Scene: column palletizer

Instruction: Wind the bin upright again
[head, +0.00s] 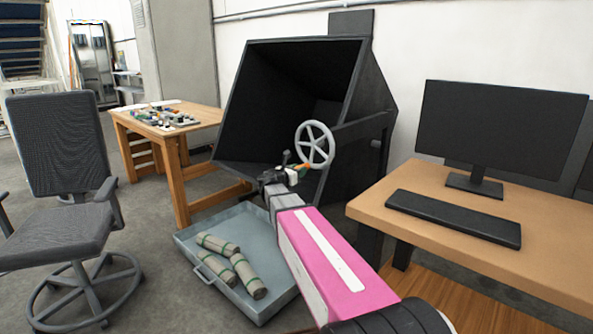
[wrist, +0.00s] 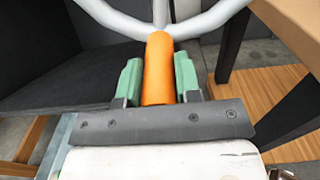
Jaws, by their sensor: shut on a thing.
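A black bin (head: 262,100) is tipped forward, its open mouth facing me and the tray. A grey spoked handwheel (head: 314,146) is on the bin's right side. My gripper (head: 293,172) is at the wheel's lower left rim. In the wrist view, the jaws of my gripper (wrist: 158,80) are closed around an orange handle (wrist: 159,68) that stands at the wheel's rim (wrist: 195,27). The green finger pads lie on both sides of the handle. The inside of the bin is dark and looks empty where I can see.
A grey-blue tray (head: 190,240) below the bin's mouth holds several tan rolls with green bands (head: 240,265). A desk (head: 450,215) with monitor and keyboard stands close on the right. A wooden table (head: 180,128) and an office chair (head: 65,165) are at left.

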